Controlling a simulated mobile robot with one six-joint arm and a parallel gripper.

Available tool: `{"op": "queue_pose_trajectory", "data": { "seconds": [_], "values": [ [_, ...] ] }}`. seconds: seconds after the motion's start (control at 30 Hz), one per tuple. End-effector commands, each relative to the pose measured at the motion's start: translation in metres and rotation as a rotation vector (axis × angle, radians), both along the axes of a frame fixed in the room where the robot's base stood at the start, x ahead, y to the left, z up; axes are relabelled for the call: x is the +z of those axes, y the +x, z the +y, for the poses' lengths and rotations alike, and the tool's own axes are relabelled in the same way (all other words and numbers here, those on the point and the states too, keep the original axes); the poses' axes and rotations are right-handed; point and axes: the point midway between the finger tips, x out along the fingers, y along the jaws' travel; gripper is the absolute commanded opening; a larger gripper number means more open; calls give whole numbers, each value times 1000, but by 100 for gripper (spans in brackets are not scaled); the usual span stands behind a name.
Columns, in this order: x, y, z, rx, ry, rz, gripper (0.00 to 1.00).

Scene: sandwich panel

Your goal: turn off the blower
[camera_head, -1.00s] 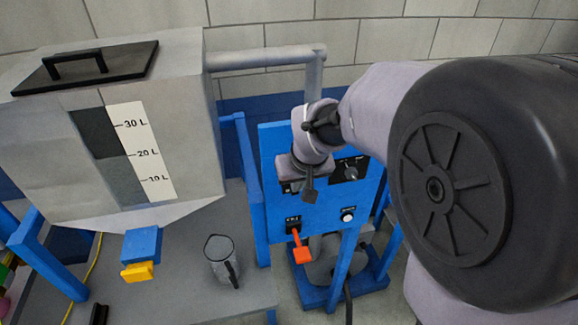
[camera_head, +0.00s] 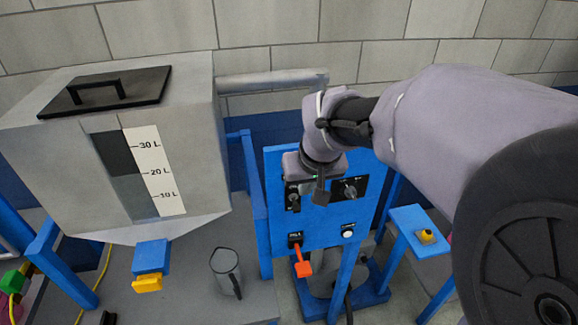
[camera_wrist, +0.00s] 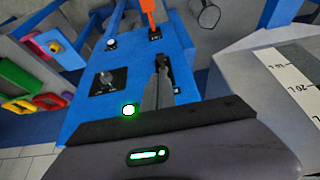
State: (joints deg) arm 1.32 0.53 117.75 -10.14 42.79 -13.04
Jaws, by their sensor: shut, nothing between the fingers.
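The blue control panel (camera_head: 318,222) stands upright right of the large hopper. A black rotary switch (camera_head: 350,189) is at its upper right, and another dark switch (camera_head: 293,197) is at its upper left. An orange lever (camera_head: 303,264) sticks out at the lower left, with a white button (camera_head: 348,232) to its right. I cannot read which control belongs to the blower. My gripper (camera_head: 320,197) is shut and empty, between the two upper switches in the head view. In the wrist view its fingers (camera_wrist: 161,66) partly cover the upper-left switch; contact is unclear. A green light (camera_wrist: 129,110) glows there.
The grey hopper (camera_head: 190,120) with a litre scale stands left. A jug (camera_head: 226,271) sits on the table beneath. A blue stand (camera_head: 420,230) with a yellow-and-black button (camera_head: 427,236) is right of the panel. A horizontal pipe (camera_head: 270,84) runs behind.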

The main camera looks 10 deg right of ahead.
Motion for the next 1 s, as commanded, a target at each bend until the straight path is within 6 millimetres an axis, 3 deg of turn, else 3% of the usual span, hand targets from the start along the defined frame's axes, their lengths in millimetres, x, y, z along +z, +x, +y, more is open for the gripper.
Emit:
{"op": "queue_pose_trajectory", "data": {
  "seconds": [0.1, 0.27, 0.67, 0.77, 0.9, 1.0],
  "values": [
    [20, -13, 0, 0, -1, -2, 0],
    [33, -24, 0, 0, 0, -1, 0],
    [31, -29, 1, -5, 5, -2, 0],
    [-4, -62, 8, -54, 54, -18, 0],
    [-84, -139, 27, -177, 188, -42, 0],
    [-130, -181, 38, -246, 272, -50, 0]
  ]
}}
